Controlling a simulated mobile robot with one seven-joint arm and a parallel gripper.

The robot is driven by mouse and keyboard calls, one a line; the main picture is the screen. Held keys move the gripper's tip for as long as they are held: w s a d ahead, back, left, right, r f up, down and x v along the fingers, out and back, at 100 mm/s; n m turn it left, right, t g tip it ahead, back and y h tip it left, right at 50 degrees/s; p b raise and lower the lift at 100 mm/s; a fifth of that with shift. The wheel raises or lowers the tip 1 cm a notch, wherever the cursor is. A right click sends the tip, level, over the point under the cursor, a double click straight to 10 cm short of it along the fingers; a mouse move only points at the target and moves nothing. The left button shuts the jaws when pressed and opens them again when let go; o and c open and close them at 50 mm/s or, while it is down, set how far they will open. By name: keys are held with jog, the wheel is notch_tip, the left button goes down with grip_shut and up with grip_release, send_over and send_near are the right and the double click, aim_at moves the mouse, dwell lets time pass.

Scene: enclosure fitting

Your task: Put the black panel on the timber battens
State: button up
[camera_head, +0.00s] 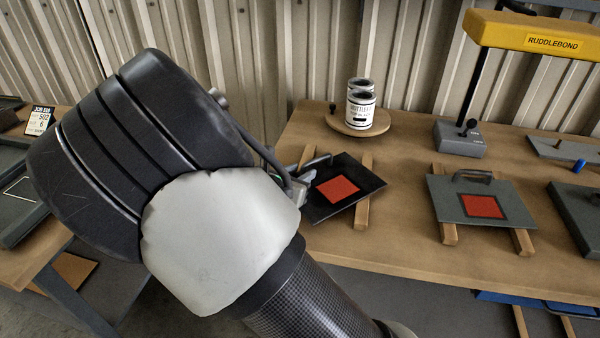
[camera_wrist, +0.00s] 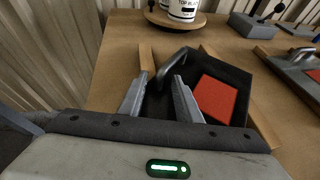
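The black panel (camera_head: 362,172) with a red square lies over the pair of timber battens (camera_head: 362,214) on the wooden bench. It sits turned relative to the battens and appears to rest on them. Its bar handle (camera_head: 317,162) stands at its left side. In the wrist view the panel (camera_wrist: 237,75) spans between the left batten (camera_wrist: 147,58) and the right batten (camera_wrist: 264,124). My gripper (camera_wrist: 162,77) is open, its two fingers apart, with the handle (camera_wrist: 168,65) just at and beyond the fingertips. In the head view my arm hides most of the gripper.
A round wooden stand (camera_head: 372,129) with two cans (camera_head: 360,108) is behind the panel. A grey panel (camera_head: 446,207) with a red square lies on other battens to the right. A yellow-topped RUDDLEBOND lamp-like fixture (camera_head: 500,35) stands behind it. Bare bench (camera_head: 400,235) lies between.

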jog(key=shift+r, duration=0.2)
jog(key=shift+s+a+r, duration=0.1)
jog(key=shift+s+a, duration=0.05)
jog(key=shift+s, duration=0.05)
jog(key=p+v, duration=0.3)
jog(key=v, duration=0.8)
jog(key=s+d+r+m+g, duration=0.3)
jog(key=s+d+m+g, duration=0.1)
jog(key=d+m, duration=0.5)
jog(key=s+d+r+m+g, duration=0.2)
jog(key=s+d+m+g, duration=0.2)
jog(key=d+m, duration=0.5)
jog(key=s+d+r+m+t+y, duration=0.1)
jog(key=s+d+r+m+y, duration=0.1)
jog(key=s+r+m+y, duration=0.3)
jog(key=s+r+m, duration=0.4)
jog(key=s+m, duration=0.2)
jog(key=m, duration=0.1)
jog(key=shift+s+d+r+m, duration=0.15)
jog(key=shift+s+d+m, duration=0.05)
jog(key=shift+d+m, duration=0.2)
